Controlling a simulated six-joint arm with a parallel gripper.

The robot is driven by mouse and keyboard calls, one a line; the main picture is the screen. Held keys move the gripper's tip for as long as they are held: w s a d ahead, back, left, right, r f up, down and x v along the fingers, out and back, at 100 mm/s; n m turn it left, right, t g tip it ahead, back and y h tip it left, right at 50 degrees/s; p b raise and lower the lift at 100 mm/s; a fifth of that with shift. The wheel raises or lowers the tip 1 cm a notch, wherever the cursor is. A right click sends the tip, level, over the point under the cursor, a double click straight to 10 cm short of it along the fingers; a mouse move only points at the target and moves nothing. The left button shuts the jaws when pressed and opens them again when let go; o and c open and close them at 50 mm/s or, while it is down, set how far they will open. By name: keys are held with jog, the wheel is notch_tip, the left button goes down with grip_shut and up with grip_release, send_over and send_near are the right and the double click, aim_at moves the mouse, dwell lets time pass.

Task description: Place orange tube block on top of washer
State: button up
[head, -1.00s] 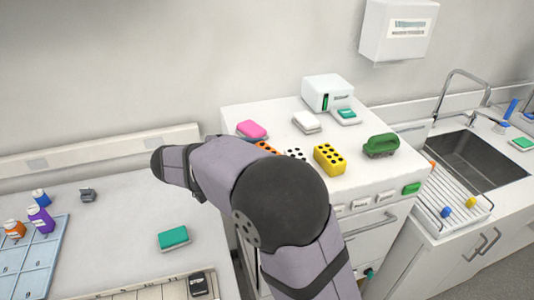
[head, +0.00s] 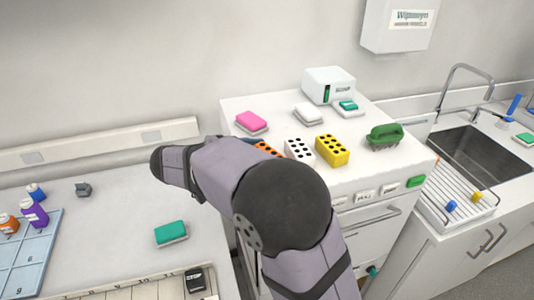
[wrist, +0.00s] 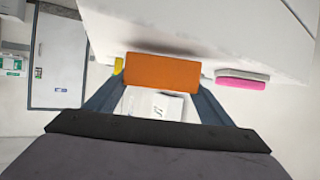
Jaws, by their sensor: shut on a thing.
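The orange tube block (wrist: 162,70) sits between the two fingers of my gripper (wrist: 162,86), which is shut on it, in the wrist view. In the head view only a strip of the orange block (head: 267,148) with dark holes shows behind my arm, left of the white block. The washer (head: 262,108) is the white machine with a flat top and front buttons. The block is at the washer's top, with a shadow on the white surface near it. I cannot tell whether it touches. My gripper is hidden behind my arm in the head view.
A white block (head: 299,149) and a yellow block (head: 331,150) stand in a row on the washer. A pink eraser-like piece (head: 251,121), a white one (head: 309,114) and a green brush (head: 384,136) lie around them. The sink (head: 478,160) is to the right.

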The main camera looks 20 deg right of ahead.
jog(key=shift+f, duration=0.5)
jog(key=o, duration=1.3)
jog(key=shift+f, duration=0.1)
